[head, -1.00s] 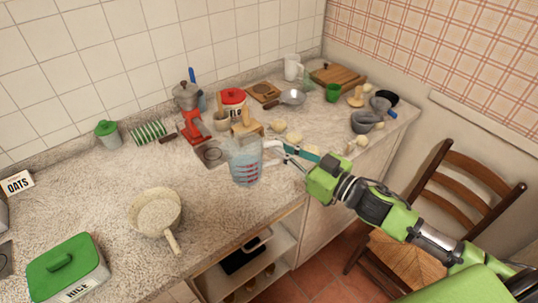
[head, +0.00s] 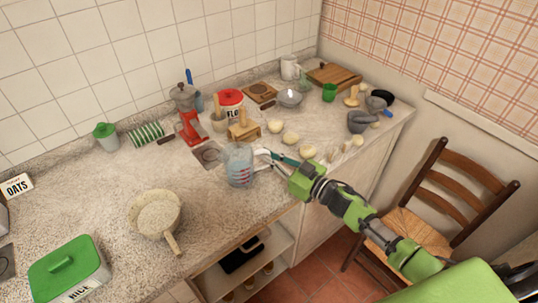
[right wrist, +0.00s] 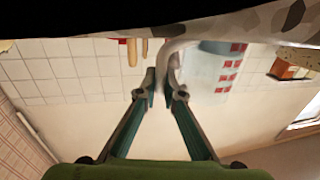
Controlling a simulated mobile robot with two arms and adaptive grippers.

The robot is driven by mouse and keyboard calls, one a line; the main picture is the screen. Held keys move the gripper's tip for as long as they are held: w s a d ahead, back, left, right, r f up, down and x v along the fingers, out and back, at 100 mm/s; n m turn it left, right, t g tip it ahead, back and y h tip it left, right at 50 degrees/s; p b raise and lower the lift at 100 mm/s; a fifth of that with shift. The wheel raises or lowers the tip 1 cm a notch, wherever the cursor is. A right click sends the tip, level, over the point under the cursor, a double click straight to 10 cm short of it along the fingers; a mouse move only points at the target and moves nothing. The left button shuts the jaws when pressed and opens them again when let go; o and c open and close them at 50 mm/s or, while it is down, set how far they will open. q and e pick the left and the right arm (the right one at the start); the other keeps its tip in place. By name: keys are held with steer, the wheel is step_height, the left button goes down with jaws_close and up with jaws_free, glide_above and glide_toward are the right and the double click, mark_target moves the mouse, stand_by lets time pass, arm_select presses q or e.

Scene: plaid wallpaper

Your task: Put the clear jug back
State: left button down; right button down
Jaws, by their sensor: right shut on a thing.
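The clear jug (head: 239,168), with red markings, is upright at the middle of the counter, near its front edge. I cannot tell whether its base touches the counter. My right gripper (head: 268,157) reaches in from the right and is shut on the jug's handle. In the right wrist view, the jug (right wrist: 216,72) shows upside down, with its pale handle between the fingertips (right wrist: 165,83). My left gripper is not in view.
A beige pan (head: 155,212) stands front left, near the rice box (head: 68,265). A red grinder (head: 189,122), flour tin (head: 230,103) and wooden block (head: 244,131) stand behind the jug. Several pale round items (head: 291,138) lie to its right. A chair (head: 425,215) stands by the counter.

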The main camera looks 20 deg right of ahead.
steer(key=shift+f, duration=0.1)
steer(key=c, duration=2.2)
jaws_free()
steer(key=shift+f, duration=0.1)
steer(key=shift+o, duration=0.2)
steer(key=shift+s+d, duration=0.2)
steer(key=shift+s, duration=0.1)
steer(key=b+v, duration=0.2)
steer(key=v, duration=0.8)
steer(key=shift+s+f, duration=0.1)
steer(key=shift+s+d, duration=0.35)
steer(key=shift+s, duration=0.15)
